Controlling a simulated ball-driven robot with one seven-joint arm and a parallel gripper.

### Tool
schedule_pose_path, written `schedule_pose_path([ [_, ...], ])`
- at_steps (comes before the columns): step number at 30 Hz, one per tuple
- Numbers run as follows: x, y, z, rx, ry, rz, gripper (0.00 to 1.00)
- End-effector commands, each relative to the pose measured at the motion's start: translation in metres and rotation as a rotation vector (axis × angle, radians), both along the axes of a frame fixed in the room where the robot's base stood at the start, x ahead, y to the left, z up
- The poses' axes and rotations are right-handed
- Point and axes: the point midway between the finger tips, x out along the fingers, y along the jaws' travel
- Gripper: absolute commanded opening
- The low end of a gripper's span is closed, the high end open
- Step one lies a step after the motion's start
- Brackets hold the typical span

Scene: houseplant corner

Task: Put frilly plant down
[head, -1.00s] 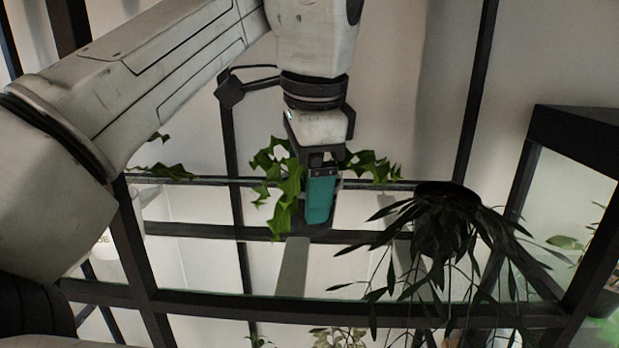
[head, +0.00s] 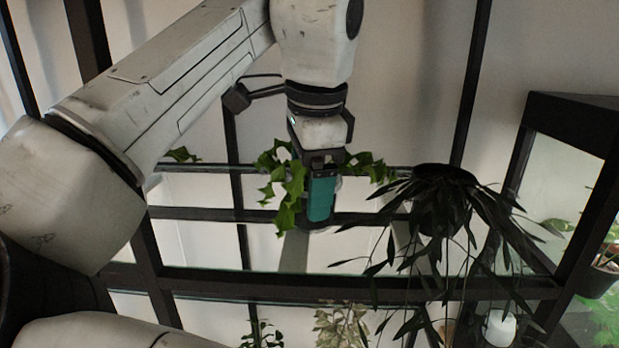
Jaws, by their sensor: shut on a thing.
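The frilly plant (head: 290,208) has bright green, jagged leaves that spread out on both sides of my gripper (head: 321,205). My gripper points down and is shut on the plant, its teal finger in front of it. The gripper hides most of the plant's middle and its pot. The plant is over the glass shelf (head: 345,262) in a dark frame; I cannot tell whether its base touches the glass.
A dark plant with long drooping leaves (head: 437,205) is close to the right of my gripper. A dark framed case (head: 572,115) is at the far right. Lower down are more plants (head: 342,325) and a white cup-like thing (head: 499,328). Bare glass lies left of the gripper.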

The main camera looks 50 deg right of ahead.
Motion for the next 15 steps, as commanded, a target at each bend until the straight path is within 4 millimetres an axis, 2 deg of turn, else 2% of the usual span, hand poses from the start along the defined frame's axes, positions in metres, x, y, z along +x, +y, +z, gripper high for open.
schedule_pose_path([
  [15,0.0002,0.0001,-0.0041,-0.001,-0.001,0.0,0.32],
])
